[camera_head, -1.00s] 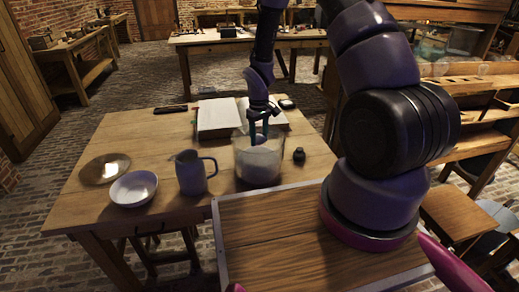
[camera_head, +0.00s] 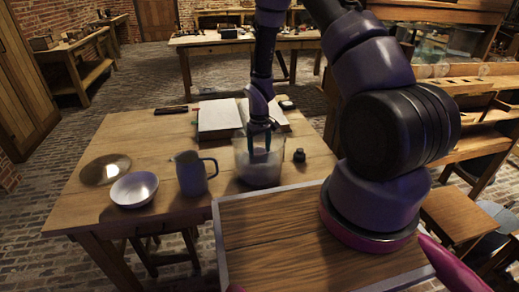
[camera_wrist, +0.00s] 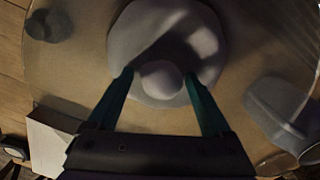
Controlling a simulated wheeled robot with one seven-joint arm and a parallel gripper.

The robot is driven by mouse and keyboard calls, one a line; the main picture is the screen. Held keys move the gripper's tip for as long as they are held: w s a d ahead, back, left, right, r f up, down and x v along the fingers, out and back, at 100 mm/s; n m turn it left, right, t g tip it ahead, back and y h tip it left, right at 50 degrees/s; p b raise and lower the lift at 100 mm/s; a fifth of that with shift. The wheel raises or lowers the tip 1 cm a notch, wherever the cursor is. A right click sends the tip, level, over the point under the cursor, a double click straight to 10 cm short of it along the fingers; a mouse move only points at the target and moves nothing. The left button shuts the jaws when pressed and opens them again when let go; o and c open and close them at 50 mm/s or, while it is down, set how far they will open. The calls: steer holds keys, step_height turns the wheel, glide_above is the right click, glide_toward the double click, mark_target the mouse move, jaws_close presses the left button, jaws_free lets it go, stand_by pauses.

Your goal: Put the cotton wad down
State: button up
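The cotton wad is a small white ball (camera_wrist: 162,80) between the two teal fingertips of my gripper in the wrist view. My gripper (camera_wrist: 160,76) appears shut on it, though contact at the sides is hard to make out. In the head view my gripper (camera_head: 259,154) is down inside the clear glass jar (camera_head: 245,171), pointing downward, and the wad itself cannot be made out there. A larger pale round mass (camera_wrist: 150,30) shows below the wad in the wrist view. Whether the wad touches it is unclear.
A grey jug (camera_head: 190,175), a white bowl (camera_head: 134,189) and a round plate (camera_head: 100,171) stand left of the jar. A small dark bottle (camera_head: 299,155) is close on its right. An open book (camera_head: 217,118) lies behind.

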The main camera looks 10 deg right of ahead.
step_height(320, 180, up, 13)
step_height(320, 180, up, 13)
steer(key=m+t, duration=0.2)
glide_above(259, 148)
steer(key=s+d, duration=0.1)
steer(key=d, duration=0.2)
steer(key=s+d+r+m+t+y, duration=0.2)
steer(key=s+r+m+t, duration=0.3)
steer(key=s+r, duration=1.6)
step_height(259, 148, up, 2)
steer(key=shift+s+d+r+m, duration=0.15)
steer(key=shift+d+m, duration=0.35)
steer(key=shift+m, duration=0.4)
